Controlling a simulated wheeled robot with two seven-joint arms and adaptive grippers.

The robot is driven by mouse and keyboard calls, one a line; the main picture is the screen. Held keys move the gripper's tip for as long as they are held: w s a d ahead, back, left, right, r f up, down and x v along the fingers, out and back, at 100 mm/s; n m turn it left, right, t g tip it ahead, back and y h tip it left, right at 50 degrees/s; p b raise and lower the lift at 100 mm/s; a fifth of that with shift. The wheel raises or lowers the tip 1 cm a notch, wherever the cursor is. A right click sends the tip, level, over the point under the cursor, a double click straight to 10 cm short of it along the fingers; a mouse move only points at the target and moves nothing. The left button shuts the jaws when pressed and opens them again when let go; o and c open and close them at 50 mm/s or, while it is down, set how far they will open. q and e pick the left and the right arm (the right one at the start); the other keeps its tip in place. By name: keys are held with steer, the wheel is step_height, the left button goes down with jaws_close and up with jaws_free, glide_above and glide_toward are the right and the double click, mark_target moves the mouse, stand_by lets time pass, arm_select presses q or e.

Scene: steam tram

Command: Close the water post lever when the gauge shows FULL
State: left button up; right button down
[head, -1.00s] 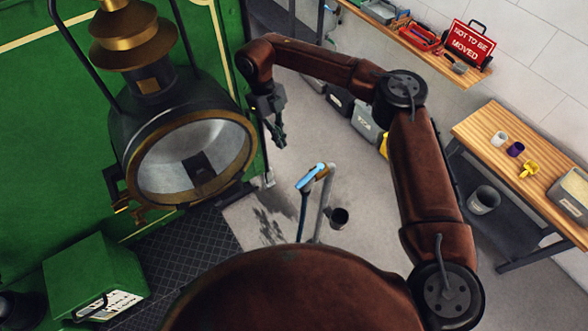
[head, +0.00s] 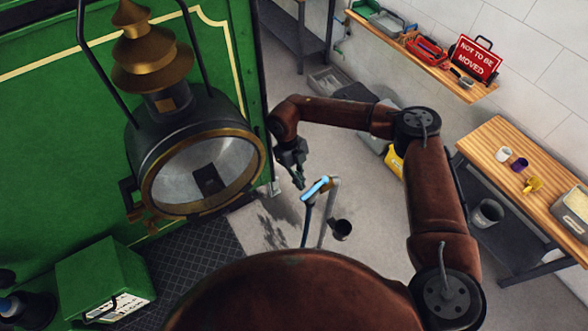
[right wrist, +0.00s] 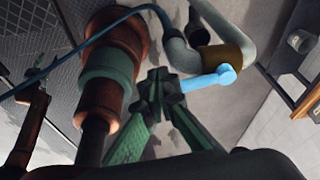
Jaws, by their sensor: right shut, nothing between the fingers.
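The water post is a grey pipe (head: 328,212) with a brass valve and a light-blue lever (head: 316,188). In the right wrist view the lever (right wrist: 208,80) points left from the brass valve (right wrist: 222,58). My right gripper (head: 300,184) is shut and empty, close to the left of the lever's free end. In the right wrist view its green fingertips (right wrist: 160,88) meet just left of the lever tip; I cannot tell whether they touch it. What looks like my left gripper (right wrist: 38,74) is small at the far left there. I see no gauge face.
A green tram wall with a large lamp (head: 205,165) stands at the left. A green box (head: 100,275) is below it. A dark cup (head: 341,229) hangs by the post. A wooden bench (head: 500,150) stands at the right.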

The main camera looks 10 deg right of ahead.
steer(key=shift+s+d+f, duration=0.15)
steer(key=shift+s+d, duration=0.1)
steer(key=shift+s, duration=0.15)
steer(key=shift+a, duration=0.1)
steer(key=shift+s, duration=0.1)
